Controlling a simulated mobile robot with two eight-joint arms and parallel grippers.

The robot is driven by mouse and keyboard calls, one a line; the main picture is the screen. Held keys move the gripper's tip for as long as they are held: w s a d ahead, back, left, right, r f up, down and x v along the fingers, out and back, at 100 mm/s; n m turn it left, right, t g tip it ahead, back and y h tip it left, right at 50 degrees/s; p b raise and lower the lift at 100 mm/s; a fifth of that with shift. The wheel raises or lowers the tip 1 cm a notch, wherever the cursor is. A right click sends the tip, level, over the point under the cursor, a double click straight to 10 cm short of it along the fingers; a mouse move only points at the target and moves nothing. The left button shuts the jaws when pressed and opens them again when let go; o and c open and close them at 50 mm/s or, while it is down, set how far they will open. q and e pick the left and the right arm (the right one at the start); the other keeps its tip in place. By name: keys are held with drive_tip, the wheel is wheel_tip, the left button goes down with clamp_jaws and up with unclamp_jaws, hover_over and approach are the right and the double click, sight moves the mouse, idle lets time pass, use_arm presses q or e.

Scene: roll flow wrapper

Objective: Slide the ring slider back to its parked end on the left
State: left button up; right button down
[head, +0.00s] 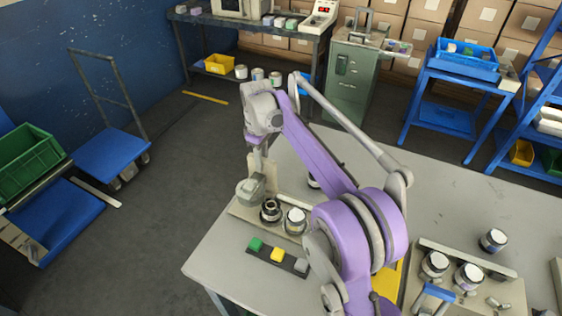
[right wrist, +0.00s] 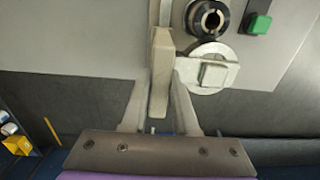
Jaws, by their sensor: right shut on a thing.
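My right gripper (head: 258,163) reaches down at the left end of the pale fixture rail (head: 240,210) on the grey table. In the right wrist view the gripper (right wrist: 160,88) has its two fingers on either side of an upright beige bar (right wrist: 160,75) and is shut on it. This bar looks like the ring slider's handle; its lower end is hidden. Close beside it is a round grey piece with a square top (right wrist: 212,74), also in the head view (head: 250,191). A dark ring-topped cup (head: 270,211) stands next to that piece. My left gripper is not in view.
A white-topped jar (head: 295,221) stands right of the cup. A strip with green (head: 256,244), yellow (head: 277,254) and grey buttons lies in front. My purple right arm hides part of the table. Another fixture with jars (head: 468,277) is at the right.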

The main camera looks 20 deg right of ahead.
drive_tip(key=shift+w+a, duration=0.65)
drive_tip(key=shift+w, duration=0.1)
drive_tip(key=shift+r, duration=0.1)
drive_tip(key=shift+w+a, duration=0.1)
drive_tip(key=c, duration=1)
unclamp_jaws()
drive_tip(key=o, duration=0.3)
drive_tip(key=shift+w+a, duration=0.1)
wheel_tip(320, 180, up, 11)
drive_tip(key=shift+f+p, duration=0.2)
drive_tip(key=shift+p, duration=0.8)
